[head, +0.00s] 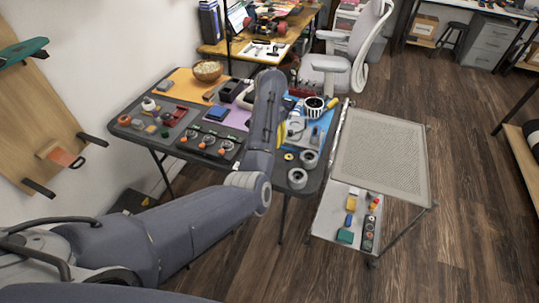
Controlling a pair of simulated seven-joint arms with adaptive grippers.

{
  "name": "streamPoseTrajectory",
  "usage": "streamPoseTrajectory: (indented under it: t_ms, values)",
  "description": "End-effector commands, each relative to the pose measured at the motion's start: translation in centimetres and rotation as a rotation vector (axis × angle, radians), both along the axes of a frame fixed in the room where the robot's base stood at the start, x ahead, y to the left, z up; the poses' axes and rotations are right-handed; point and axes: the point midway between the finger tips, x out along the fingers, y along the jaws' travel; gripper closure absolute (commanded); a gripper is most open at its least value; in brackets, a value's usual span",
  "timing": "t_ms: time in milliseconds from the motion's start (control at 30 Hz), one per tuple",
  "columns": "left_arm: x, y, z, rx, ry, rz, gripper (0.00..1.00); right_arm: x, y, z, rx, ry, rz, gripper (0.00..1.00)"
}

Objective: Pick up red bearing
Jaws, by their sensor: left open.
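A small reddish ring (125,120), which looks like the red bearing, lies at the left end of the dark work table, on a grey area. It is too small to see in detail. My left arm reaches up across the middle of the table, well to the right of this ring. My left gripper (244,97) is at the far end of that arm, partly hidden by the forearm; it is open and apart from the ring. My right gripper is not in view.
A black board (208,147) with orange round parts lies at the front edge. A wooden bowl (207,70) stands behind. Grey rolls (297,178) and a striped cup (314,107) are at right, beside a mesh-topped cart (382,150).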

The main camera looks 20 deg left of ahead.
Motion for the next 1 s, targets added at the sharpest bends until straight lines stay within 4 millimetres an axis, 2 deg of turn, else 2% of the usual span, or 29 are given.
streamPoseTrajectory:
  t_ms: [33,200,533,800,1000]
  values:
    - [-0.1,0.2,-0.9,0.005,0.003,0.000,0.45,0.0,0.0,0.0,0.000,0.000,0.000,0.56]
    - [0.0,0.1,-2.9,0.003,0.001,0.000,0.45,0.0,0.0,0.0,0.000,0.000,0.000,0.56]
    - [0.0,0.2,-4.5,0.001,0.001,0.001,0.45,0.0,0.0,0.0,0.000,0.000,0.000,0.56]
    - [-0.1,0.4,-7.7,0.002,0.001,0.000,0.45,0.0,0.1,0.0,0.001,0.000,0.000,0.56]
    - [-0.1,0.4,-9.0,0.001,0.001,0.000,0.45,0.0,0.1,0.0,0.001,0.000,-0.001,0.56]
